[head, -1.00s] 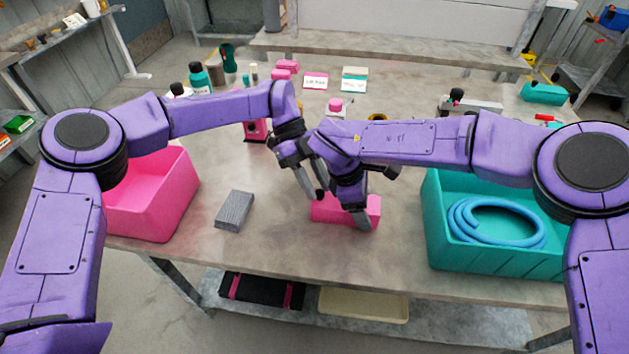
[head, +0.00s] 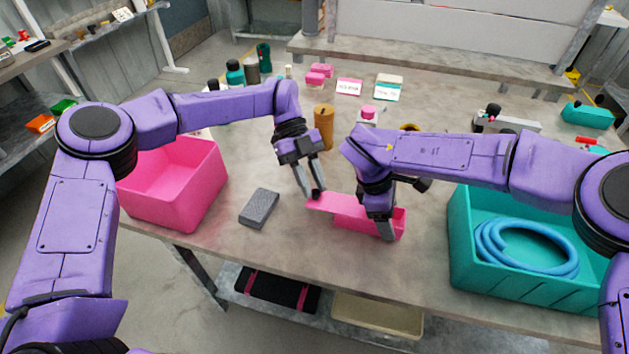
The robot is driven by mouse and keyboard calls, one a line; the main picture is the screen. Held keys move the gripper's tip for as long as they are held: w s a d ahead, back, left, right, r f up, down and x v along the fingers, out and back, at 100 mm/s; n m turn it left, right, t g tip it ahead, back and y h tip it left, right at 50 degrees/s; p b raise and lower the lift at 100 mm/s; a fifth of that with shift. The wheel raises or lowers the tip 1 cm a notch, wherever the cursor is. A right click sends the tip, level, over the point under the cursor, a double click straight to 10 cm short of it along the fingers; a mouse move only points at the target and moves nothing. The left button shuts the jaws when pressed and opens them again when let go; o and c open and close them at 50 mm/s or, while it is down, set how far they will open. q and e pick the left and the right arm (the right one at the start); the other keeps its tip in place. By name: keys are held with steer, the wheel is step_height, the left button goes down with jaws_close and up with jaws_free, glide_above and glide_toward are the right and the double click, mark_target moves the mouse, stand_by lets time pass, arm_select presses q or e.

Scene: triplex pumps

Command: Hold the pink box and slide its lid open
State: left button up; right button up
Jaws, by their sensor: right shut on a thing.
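The pink box (head: 352,221) lies on the table near its front edge. Its pink lid (head: 334,205) sticks out past the box's left end, and the right end of the box shows an open top. My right gripper (head: 381,222) is shut on the box toward its right part, pointing down. My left gripper (head: 312,194) points down at the lid's outer left end, its fingertips touching or just over it. Its fingertips look close together, but whether they are shut is unclear. The box's inside is mostly hidden by the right gripper.
A grey block (head: 259,207) lies left of the box. A large pink bin (head: 174,190) stands further left, and a teal bin (head: 520,289) with a coiled blue hose (head: 525,248) stands at the right. Bottles, labelled boxes and a brown cylinder (head: 323,127) stand behind.

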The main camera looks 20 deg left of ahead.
arm_select(q)
steer(key=v, duration=1.2)
arm_select(e)
steer(key=o, duration=1.2)
steer(key=shift+r, duration=0.1)
